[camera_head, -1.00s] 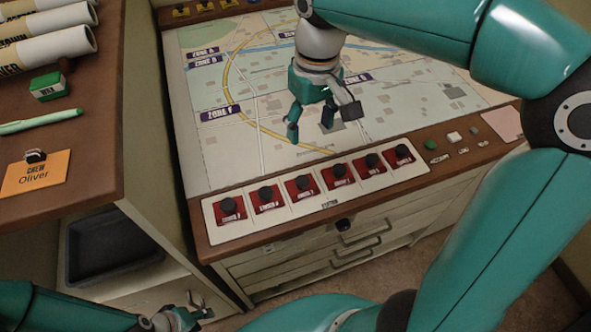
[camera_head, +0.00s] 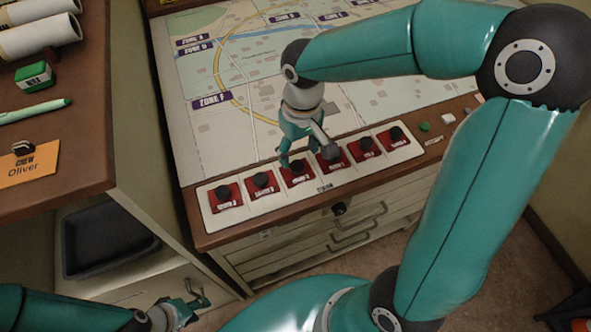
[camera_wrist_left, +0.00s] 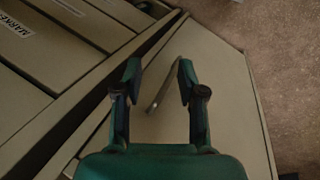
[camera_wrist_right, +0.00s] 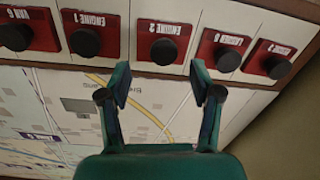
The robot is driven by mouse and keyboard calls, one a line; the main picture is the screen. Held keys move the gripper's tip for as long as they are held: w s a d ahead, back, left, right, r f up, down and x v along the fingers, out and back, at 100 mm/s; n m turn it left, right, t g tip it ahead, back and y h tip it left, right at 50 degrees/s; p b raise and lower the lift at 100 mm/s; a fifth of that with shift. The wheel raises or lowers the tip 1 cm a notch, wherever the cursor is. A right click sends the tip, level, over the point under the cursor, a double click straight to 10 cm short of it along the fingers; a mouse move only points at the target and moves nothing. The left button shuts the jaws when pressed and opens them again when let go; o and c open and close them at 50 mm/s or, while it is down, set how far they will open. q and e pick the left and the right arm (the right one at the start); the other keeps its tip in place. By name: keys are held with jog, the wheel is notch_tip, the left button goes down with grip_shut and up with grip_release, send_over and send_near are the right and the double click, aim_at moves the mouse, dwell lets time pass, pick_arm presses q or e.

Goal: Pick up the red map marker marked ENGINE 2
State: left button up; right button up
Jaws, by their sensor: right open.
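Several red map markers with black knobs sit in a row on a pale strip along the front of the map desk. The third from the left, whose label appears to read ENGINE 2 (camera_wrist_right: 163,43), is in the middle of the right wrist view; in the head view this marker (camera_head: 298,175) is just in front of my right gripper. My right gripper (camera_head: 306,153) is open and empty, pointing down over the strip. In its wrist view, the gripper's fingers (camera_wrist_right: 160,82) are spread just short of this marker. My left gripper (camera_head: 190,301) is open and empty, low beside the cabinet (camera_wrist_left: 160,82).
A marker reading ENGINE 1 (camera_wrist_right: 91,36) and another red marker (camera_wrist_right: 225,52) flank the middle one closely. The map (camera_head: 235,125) lies behind the strip. Drawers with handles (camera_head: 355,235) are below. A side counter (camera_head: 85,150) with rolls stands at left.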

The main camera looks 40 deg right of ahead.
aim_at(297, 166)
jog(key=f, duration=0.4)
jog(key=shift+s+a+f, duration=0.1)
jog(key=shift+s+a, duration=0.1)
jog(key=shift+a, duration=0.15)
jog(key=shift+c, duration=0.2)
grip_shut()
